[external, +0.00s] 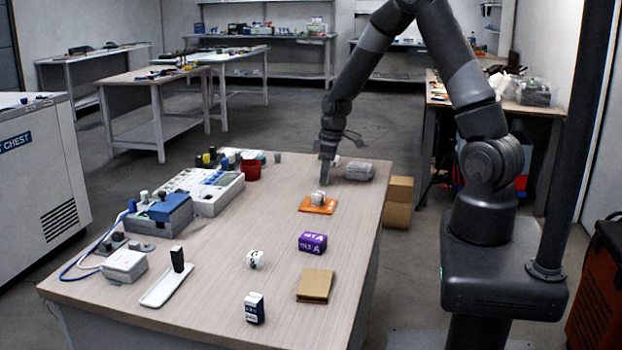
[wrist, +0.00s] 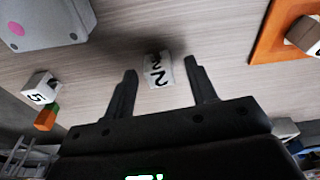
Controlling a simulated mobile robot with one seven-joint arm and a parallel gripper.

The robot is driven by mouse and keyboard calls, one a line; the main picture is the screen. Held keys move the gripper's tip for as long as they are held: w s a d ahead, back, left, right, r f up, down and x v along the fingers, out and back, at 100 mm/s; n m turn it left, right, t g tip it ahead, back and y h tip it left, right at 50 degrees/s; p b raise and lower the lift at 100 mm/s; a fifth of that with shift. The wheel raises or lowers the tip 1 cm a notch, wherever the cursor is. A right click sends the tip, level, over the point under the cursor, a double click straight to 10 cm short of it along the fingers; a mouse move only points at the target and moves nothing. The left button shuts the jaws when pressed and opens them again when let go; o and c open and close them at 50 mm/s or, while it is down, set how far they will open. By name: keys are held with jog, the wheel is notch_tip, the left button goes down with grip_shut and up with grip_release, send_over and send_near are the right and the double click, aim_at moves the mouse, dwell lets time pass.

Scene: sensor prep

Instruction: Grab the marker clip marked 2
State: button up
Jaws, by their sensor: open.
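In the wrist view, the marker clip marked 2 (wrist: 157,71) is a small white block with a black 2 on it. It lies on the pale wood table between and just past the fingertips of my gripper (wrist: 160,76). The fingers are spread apart and nothing is held between them. In the external view my gripper (external: 325,178) points down near the far right part of the table. I cannot make out the marked clip there; the gripper seems to hide it.
An orange mat (wrist: 263,48) bearing a block is at right in the wrist view. A grey case (wrist: 50,18) is at upper left. A white block marked 5 (wrist: 38,87) lies left. The purple box (external: 312,242) stands on the table's nearer half.

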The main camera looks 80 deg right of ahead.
jog(key=c, duration=1.1)
jog(key=shift+o, duration=0.2)
